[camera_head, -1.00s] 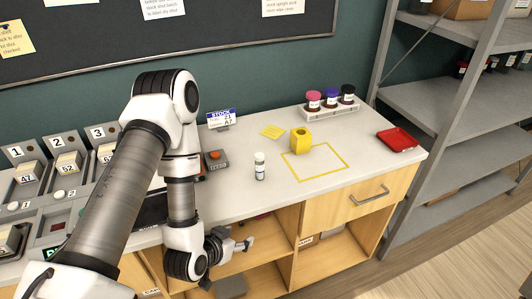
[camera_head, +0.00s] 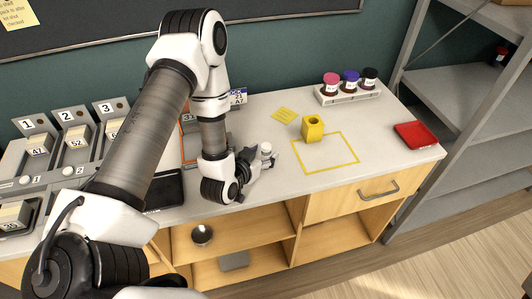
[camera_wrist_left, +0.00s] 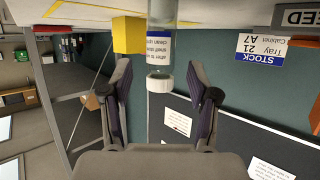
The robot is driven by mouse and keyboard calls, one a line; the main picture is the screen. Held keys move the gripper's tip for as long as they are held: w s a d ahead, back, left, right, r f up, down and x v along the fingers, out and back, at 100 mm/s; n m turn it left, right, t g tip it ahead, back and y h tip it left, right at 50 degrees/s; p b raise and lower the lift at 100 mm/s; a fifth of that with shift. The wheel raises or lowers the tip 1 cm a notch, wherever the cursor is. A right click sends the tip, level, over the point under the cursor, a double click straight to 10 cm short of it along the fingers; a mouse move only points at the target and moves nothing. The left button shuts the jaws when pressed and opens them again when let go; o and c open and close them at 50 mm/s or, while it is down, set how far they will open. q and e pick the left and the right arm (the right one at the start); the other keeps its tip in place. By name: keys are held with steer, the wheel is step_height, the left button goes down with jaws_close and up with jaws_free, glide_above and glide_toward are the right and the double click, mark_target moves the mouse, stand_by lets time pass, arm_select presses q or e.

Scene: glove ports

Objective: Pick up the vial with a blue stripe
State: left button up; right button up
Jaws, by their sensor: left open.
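The vial (camera_head: 266,150) stands on the white counter, its pale cap showing above my left gripper (camera_head: 261,168), which hides part of its body. In the left wrist view, which is upside down, the vial (camera_wrist_left: 160,82) lies between the two spread fingers of my left gripper (camera_wrist_left: 160,78), with a gap on each side. A printed label with a thin blue band shows on its body there. My left gripper is open, low over the counter's front edge, and holds nothing. My right gripper is out of view.
A yellow block with a hole (camera_head: 312,128) stands by a yellow taped square (camera_head: 325,168). A white rack (camera_head: 347,95) with three coloured-cap jars is at the back, and a red tray (camera_head: 415,135) at the right. Numbered bins (camera_head: 68,150) stand left.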

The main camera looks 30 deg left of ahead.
mark_target(264, 153)
arm_select(q)
steer(key=x, duration=0.3)
steer(key=shift+f, duration=0.1)
steer(key=shift+s, duration=0.2)
steer(key=shift+c, duration=0.7)
steer(key=shift+s+r, duration=0.2)
steer(key=c, duration=0.5)
jaws_close()
steer(key=shift+w, duration=0.1)
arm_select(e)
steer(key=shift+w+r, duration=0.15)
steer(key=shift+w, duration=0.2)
